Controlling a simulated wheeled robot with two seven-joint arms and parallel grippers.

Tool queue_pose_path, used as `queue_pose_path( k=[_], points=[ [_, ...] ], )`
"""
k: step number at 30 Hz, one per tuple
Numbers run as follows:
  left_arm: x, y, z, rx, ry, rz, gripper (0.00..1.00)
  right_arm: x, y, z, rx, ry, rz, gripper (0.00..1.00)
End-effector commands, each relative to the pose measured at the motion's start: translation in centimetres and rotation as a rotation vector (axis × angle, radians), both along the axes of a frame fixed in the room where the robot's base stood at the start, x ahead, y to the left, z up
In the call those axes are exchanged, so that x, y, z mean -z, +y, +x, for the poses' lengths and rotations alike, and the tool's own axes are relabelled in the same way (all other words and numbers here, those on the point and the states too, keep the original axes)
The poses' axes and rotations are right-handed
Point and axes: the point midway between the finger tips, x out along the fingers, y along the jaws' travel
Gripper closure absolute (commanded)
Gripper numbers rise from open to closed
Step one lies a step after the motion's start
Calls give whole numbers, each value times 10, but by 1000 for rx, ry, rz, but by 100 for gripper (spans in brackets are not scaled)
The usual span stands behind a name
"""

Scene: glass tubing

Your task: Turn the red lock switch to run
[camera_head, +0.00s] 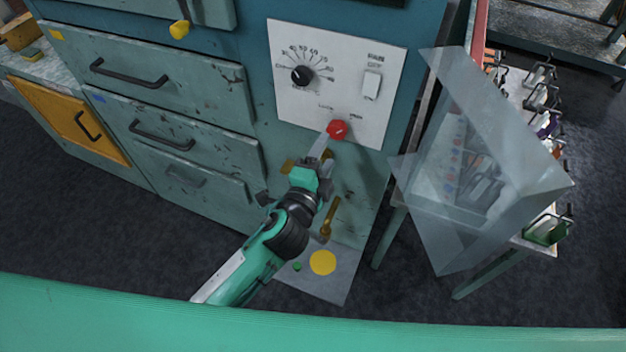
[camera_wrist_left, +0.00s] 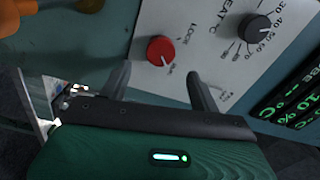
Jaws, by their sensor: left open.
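My left gripper (camera_head: 323,149) is just below and in front of the switch. In the wrist view its two fingers (camera_wrist_left: 160,80) stand apart with nothing between them, and the switch looks clear of both. My right gripper is not in view.
A black heat dial (camera_head: 302,75) and a white rocker switch (camera_head: 372,84) sit higher on the panel. A digital display (camera_wrist_left: 290,100) shows in the wrist view. A clear angled shield (camera_head: 470,160) stands right of the panel. Drawers (camera_head: 175,90) fill the left.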

Motion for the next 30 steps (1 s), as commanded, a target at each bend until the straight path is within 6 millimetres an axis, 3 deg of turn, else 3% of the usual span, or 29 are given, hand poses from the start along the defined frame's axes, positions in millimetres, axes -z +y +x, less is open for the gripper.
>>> queue_pose_path(
  k=[6,12,30],
  points=[
    [3,14,-43,1,1,-2,37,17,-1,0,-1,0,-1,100],
    [1,20,-61,1,1,0,37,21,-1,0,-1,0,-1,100],
    [0,21,-64,0,0,0,37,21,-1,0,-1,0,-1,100]
  ],
)
